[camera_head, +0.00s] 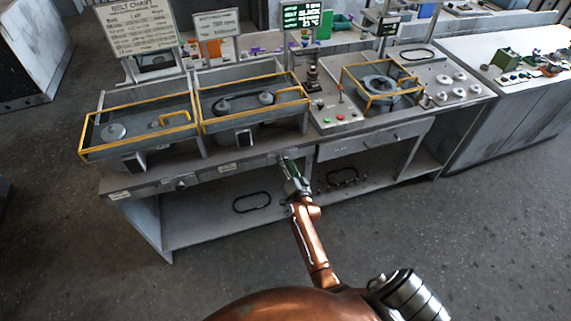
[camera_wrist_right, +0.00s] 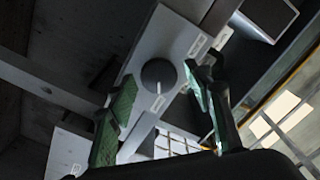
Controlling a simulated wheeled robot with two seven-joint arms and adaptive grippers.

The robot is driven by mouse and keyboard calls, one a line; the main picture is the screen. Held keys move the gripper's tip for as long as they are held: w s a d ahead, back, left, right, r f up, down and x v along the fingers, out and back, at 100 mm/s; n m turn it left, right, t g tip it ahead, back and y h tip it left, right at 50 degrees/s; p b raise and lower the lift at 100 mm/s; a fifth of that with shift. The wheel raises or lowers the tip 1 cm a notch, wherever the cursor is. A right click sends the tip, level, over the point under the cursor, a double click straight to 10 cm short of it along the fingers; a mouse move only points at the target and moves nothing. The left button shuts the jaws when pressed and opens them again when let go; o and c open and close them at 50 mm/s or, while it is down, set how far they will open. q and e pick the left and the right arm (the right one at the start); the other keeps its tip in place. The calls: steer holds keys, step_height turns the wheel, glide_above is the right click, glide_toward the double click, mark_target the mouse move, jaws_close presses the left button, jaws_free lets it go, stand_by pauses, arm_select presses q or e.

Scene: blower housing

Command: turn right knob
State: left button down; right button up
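My right gripper (camera_head: 291,168) reaches up to the front edge of the bench, in front of its narrow front panel (camera_head: 250,165). In the right wrist view the right gripper (camera_wrist_right: 159,78) is open, with its two green-padded fingers spread apart. A round dark grey knob (camera_wrist_right: 158,76) shows between the fingers on a light grey panel strip, beside small white labels. I cannot tell from this view whether a finger touches it. In the head view this knob is hidden behind the gripper. Another knob (camera_head: 181,184) sits further left on the front panel. My left gripper is not in view.
Two yellow-framed trays (camera_head: 140,124) (camera_head: 252,98) stand on the bench top, with a yellow-framed blower housing (camera_head: 380,85) to the right. A drawer (camera_head: 372,141) is right of the gripper. The lower shelf (camera_head: 220,215) holds a black belt. The floor in front is clear.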

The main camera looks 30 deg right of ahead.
steer(key=shift+s, duration=0.25)
steer(key=v, duration=1.1)
steer(key=shift+s+a, duration=0.2)
steer(key=shift+s, duration=0.05)
steer(key=shift+f, duration=0.1)
